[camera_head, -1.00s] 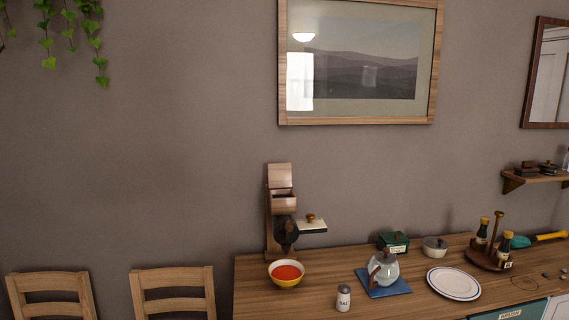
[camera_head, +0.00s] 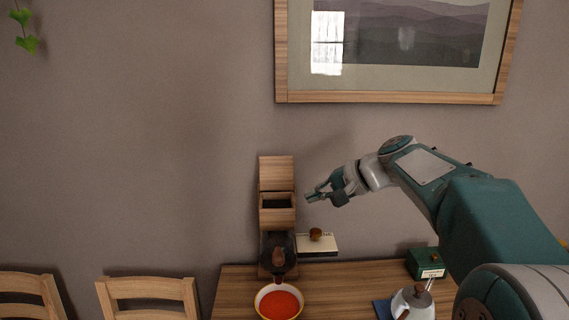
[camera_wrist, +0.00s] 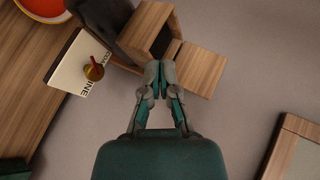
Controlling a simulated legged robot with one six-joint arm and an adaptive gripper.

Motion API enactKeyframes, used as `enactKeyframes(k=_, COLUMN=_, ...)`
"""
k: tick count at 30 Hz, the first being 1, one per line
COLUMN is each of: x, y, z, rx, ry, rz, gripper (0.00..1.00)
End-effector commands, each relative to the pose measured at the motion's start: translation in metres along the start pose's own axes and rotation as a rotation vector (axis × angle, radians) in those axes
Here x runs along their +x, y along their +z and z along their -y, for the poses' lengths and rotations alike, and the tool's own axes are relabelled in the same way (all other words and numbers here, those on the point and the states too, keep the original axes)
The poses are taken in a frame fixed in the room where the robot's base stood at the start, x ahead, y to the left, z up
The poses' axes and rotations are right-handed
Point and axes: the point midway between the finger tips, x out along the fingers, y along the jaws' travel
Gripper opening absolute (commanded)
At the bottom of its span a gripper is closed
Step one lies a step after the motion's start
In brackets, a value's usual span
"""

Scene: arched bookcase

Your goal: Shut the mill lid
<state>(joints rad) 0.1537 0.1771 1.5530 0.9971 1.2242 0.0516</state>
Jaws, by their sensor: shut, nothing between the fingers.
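The wooden mill (camera_head: 277,218) stands at the back of the counter against the wall. Its lid (camera_head: 276,172) is open, standing upright behind the dark hopper opening. My gripper (camera_head: 310,198) is shut and empty, just right of the hopper and apart from it in the head view. In the wrist view the shut fingertips (camera_wrist: 158,66) are in front of the mill's hopper (camera_wrist: 150,30), and the lid (camera_wrist: 201,70) extends to their right. Whether the fingertips touch the mill cannot be told there.
A white box with a brown knob (camera_head: 317,240) juts out right of the mill. A bowl of red contents (camera_head: 279,303) sits before it. A green box (camera_head: 427,264) and glass pot (camera_head: 412,303) stand right. A picture frame (camera_head: 390,97) hangs above.

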Motion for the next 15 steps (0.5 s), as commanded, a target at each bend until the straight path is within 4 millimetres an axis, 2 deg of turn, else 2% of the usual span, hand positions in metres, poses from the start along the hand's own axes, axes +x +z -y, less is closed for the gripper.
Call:
enactKeyframes(k=1, x=0.006, y=-0.022, z=0.004, rx=0.032, ry=-0.055, rz=0.015, gripper=0.0)
enactKeyframes(k=3, x=0.012, y=-0.046, z=0.013, rx=0.068, ry=-0.138, rz=0.035, gripper=0.0)
enactKeyframes(k=9, x=0.02, y=-0.11, z=0.024, rx=0.146, ry=-0.36, rz=0.086, gripper=0.0)
enactKeyframes(k=12, x=0.02, y=-0.129, z=0.025, rx=0.164, ry=-0.436, rz=0.103, gripper=0.0)
enactKeyframes(k=15, x=0.02, y=-0.139, z=0.025, rx=0.173, ry=-0.478, rz=0.112, gripper=0.0)
